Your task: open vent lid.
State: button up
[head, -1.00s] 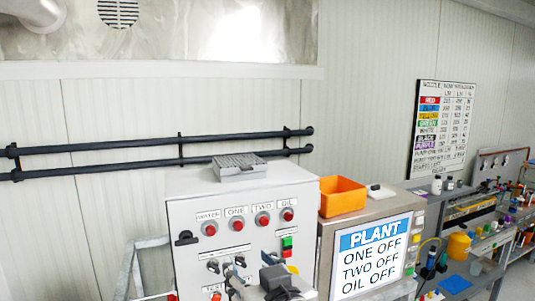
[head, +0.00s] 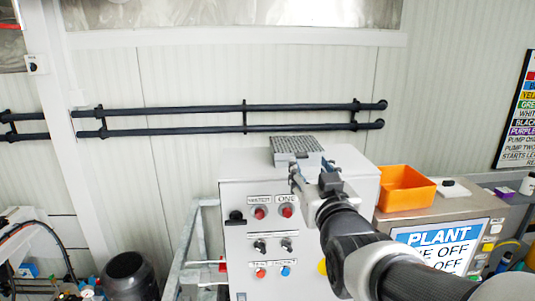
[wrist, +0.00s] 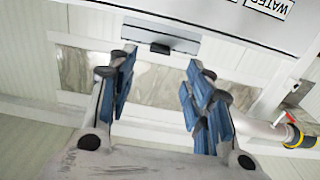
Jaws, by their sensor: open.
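The vent (head: 297,145) is a small grey box with a grated top on the control cabinet (head: 238,200). Its lid looks shut. In the wrist view, which is upside down, a grey piece with a dark tab (wrist: 160,48) shows at the cabinet edge; it appears to be the vent's front. My gripper (head: 312,174) is at the front right of the vent in the head view. It is open and empty, its blue-padded fingers (wrist: 160,65) spread on either side of the tab's line. I cannot tell whether they touch it. My arm hides part of the cabinet's right side.
An orange bin (head: 405,189) and the PLANT screen (head: 437,240) stand right of the cabinet. Dark pipes (head: 200,131) run along the wall behind. Knobs and buttons (head: 260,212) cover the cabinet front. A black container (head: 130,274) stands at the lower left.

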aim_at(303, 157)
jog(key=w+p, duration=0.1)
jog(key=w, duration=0.6)
jog(key=shift+w, duration=0.4)
grip_shut()
dwell(0.3)
